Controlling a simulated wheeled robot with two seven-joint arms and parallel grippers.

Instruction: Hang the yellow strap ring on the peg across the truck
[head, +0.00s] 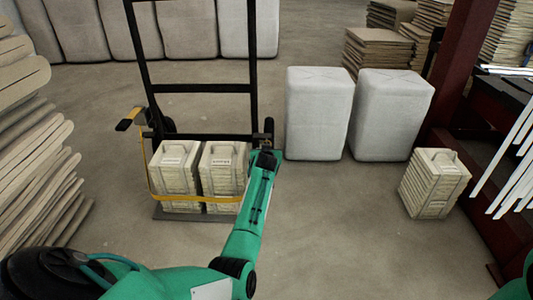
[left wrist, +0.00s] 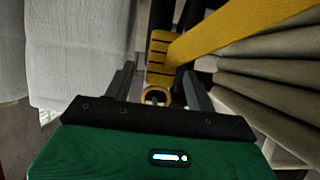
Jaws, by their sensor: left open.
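The black hand truck (head: 194,88) stands at the centre left, with pale bundles (head: 176,170) on its plate. The yellow strap (head: 190,198) runs from the truck's left side across the front of the bundles to its right side. In the left wrist view, the strap (left wrist: 240,30) meets a yellow slotted end piece (left wrist: 158,52) with a yellow ring (left wrist: 157,96) at its tip. My left gripper (head: 266,140) is at the truck's right upright. Its open fingers (left wrist: 158,88) stand on both sides of the ring. I cannot tell whether the ring is around the peg.
Two grey-white bales (head: 318,112) stand right of the truck. A lone pale bundle (head: 434,182) is on the floor further right, near a dark rack (head: 500,150). Folded cloth stacks (head: 35,160) line the left edge. The floor in front right is clear.

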